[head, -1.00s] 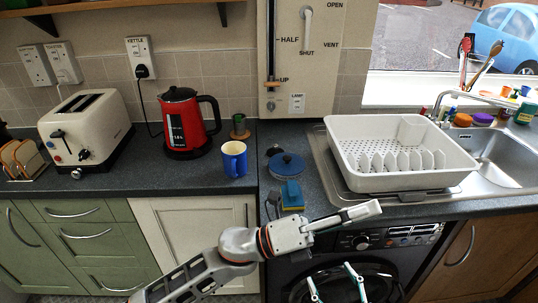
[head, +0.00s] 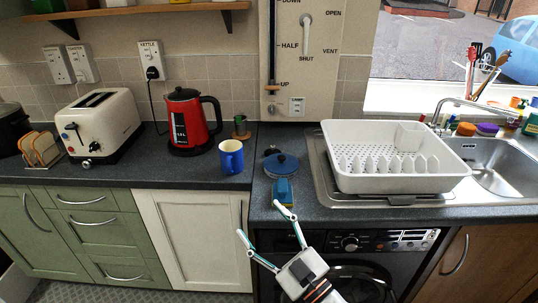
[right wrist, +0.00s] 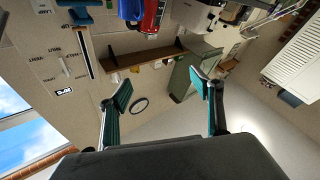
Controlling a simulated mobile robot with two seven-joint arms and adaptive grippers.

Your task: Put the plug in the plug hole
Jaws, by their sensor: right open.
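The sink (head: 508,172) is at the right in the head view, a steel basin partly hidden by the white dish rack. I cannot make out its plug hole for certain. I cannot pick out the plug for certain either; a small dark item (head: 271,151) lies behind the blue lid. My right gripper (head: 258,218) is open and empty, its spread fingers in front of the counter's front edge, below the sponge. In the right wrist view its two teal-padded fingers (right wrist: 162,90) stand wide apart with nothing between them. My left gripper is not in view.
The white dish rack (head: 400,181) stands on the drainer left of the basin. A blue lid (head: 281,164), blue-yellow sponge (head: 283,192), blue mug (head: 231,157), red kettle (head: 190,125) and toaster (head: 103,128) stand on the counter. The tap (head: 470,101) rises behind the sink.

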